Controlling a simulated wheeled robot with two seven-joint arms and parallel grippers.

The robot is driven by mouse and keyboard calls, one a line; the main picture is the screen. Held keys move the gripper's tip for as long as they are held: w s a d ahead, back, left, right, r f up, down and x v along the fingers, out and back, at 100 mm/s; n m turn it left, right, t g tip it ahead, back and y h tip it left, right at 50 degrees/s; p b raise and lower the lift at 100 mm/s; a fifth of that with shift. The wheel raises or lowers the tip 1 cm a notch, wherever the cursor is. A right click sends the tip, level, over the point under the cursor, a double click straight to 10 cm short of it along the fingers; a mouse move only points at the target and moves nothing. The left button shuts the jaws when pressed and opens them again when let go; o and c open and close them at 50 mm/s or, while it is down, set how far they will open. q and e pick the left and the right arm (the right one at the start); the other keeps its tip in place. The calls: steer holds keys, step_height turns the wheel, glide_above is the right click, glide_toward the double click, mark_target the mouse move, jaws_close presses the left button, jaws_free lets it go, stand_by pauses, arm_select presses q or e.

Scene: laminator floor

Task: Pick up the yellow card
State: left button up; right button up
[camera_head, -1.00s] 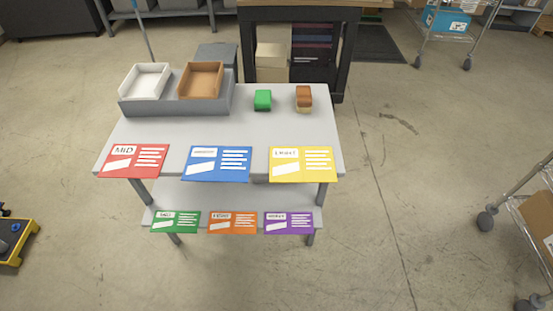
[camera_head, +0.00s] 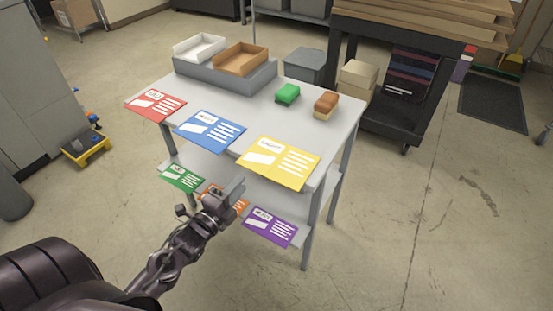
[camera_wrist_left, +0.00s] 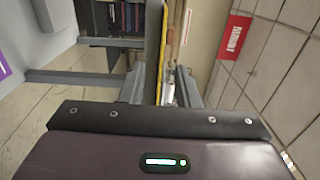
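The yellow card (camera_head: 278,163) lies flat at the right end of the top shelf's front edge and sticks out over it. In the left wrist view it shows nearly edge-on as a thin yellow strip (camera_wrist_left: 162,40), ahead of the gap between the fingers. My left gripper (camera_head: 228,192) is in front of the cart, below and left of the yellow card, and covers part of the orange card. Its fingers (camera_wrist_left: 160,88) are apart with nothing visibly held. No contact with the card is visible. My right gripper is out of view.
Blue (camera_head: 210,130) and red (camera_head: 156,104) cards line the top edge of the grey cart (camera_head: 335,130). Green (camera_head: 181,178), orange (camera_head: 238,204) and purple (camera_head: 270,227) cards line the lower shelf. Green (camera_head: 288,94) and brown (camera_head: 326,104) blocks stand behind the yellow card.

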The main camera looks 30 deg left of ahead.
mark_target(252, 170)
arm_select(q)
steer(key=w, duration=0.2)
steer(key=w+p, duration=0.1)
steer(key=w, duration=0.4)
steer(key=shift+w+d+r, duration=0.1)
steer(key=shift+d, duration=0.2)
jaws_close()
